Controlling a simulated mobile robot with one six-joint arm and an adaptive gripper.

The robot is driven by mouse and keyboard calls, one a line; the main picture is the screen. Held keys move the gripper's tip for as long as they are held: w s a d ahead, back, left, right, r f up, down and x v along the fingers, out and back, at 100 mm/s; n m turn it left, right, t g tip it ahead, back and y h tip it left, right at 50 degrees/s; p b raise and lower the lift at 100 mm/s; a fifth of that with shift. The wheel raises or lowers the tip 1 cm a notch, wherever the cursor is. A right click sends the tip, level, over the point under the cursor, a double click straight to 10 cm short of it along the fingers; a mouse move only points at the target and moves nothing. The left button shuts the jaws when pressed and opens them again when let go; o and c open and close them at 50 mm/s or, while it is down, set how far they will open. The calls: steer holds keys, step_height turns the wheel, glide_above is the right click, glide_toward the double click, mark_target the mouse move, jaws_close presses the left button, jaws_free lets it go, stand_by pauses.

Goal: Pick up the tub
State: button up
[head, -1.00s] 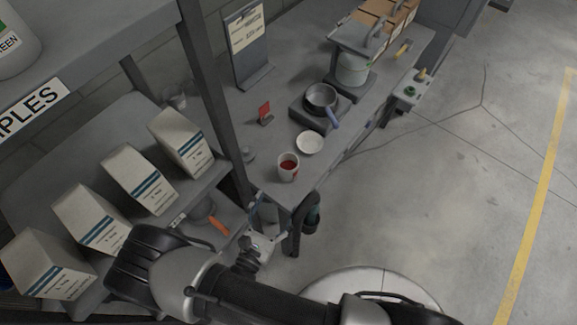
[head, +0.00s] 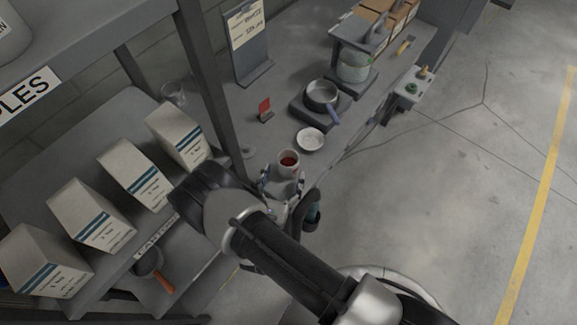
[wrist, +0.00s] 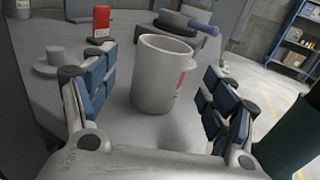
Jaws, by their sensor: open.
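The tub (head: 288,163) is a small white round pot with a red patch on its side and dark red contents in the head view. It stands upright near the front end of the grey bench. In the wrist view the tub (wrist: 158,78) is in the middle, seen between my fingers. My gripper (wrist: 157,95) is open, with blue-padded fingers to the left and right of the tub and gaps on both sides. In the head view my gripper (head: 281,182) is at the bench's near end, just in front of the tub, partly hidden by my arm.
A white dish (head: 310,139) lies just behind the tub. A pan (head: 321,96) on a dark block, a red card on a stand (head: 265,110) and a sign stand (head: 247,45) are farther back. Cartons (head: 92,214) fill the shelf at left. The floor at right is clear.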

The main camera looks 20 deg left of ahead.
mark_target(291, 154)
steer(key=w+b, duration=0.1)
steer(key=w, duration=0.4)
steer(key=shift+w+d, duration=0.1)
steer(key=shift+w, duration=0.05)
steer(key=shift+c, duration=0.6)
steer(key=c, duration=0.8)
